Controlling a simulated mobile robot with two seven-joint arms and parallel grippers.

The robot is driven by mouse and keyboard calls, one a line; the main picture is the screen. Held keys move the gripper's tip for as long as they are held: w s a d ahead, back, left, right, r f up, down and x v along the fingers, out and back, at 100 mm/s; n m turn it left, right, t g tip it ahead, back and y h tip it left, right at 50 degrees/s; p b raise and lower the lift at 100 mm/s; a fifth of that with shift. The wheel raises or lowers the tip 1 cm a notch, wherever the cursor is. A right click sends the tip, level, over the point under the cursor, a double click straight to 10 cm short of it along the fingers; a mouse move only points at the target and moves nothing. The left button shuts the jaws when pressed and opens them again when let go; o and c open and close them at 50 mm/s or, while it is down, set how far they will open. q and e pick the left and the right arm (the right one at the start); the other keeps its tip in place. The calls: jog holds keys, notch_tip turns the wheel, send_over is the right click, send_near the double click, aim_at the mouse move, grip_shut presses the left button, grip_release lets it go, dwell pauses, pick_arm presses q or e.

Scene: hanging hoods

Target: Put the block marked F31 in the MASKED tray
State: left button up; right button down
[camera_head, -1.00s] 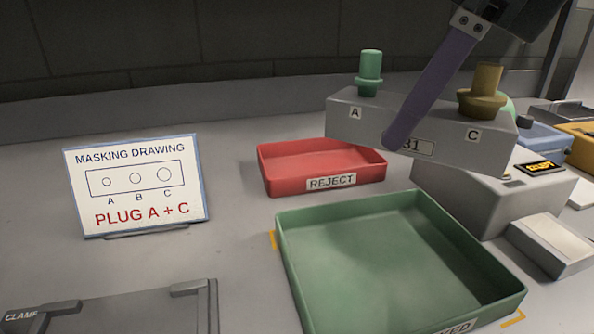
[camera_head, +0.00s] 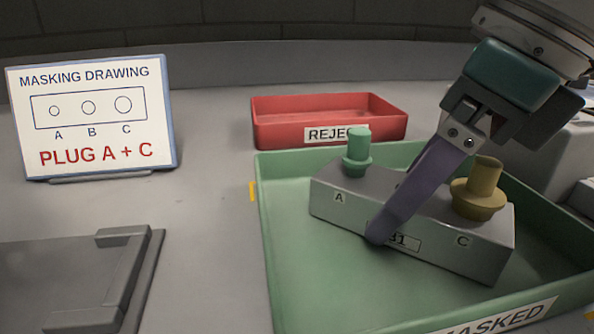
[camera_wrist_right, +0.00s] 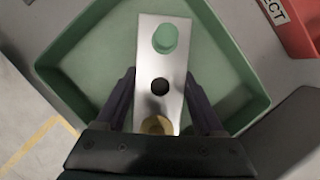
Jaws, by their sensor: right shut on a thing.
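The grey block (camera_head: 335,199), its label partly covered so that only "31" reads, has a green plug (camera_head: 357,150) at A and a yellow plug (camera_head: 478,190) at C. My right gripper (camera_head: 385,215) is shut on the block across its middle. The block is over or in the green MASKED tray (camera_head: 280,270), level and slightly angled; I cannot tell whether it touches the floor. The wrist view shows the block (camera_wrist_right: 160,65) between both fingers, with an open dark hole between the plugs. My left gripper is not in view.
The red REJECT tray (camera_head: 330,108) stands empty behind the green tray. A drawing sign (camera_head: 90,118) reading "PLUG A + C" stands at the left. A grey clamp plate (camera_head: 70,285) lies at the front left. Table between them is clear.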

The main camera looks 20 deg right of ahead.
jog(key=shift+w+r, duration=0.1)
jog(key=shift+r, duration=0.05)
jog(key=shift+a, duration=0.1)
jog(key=shift+f, duration=0.25)
grip_release()
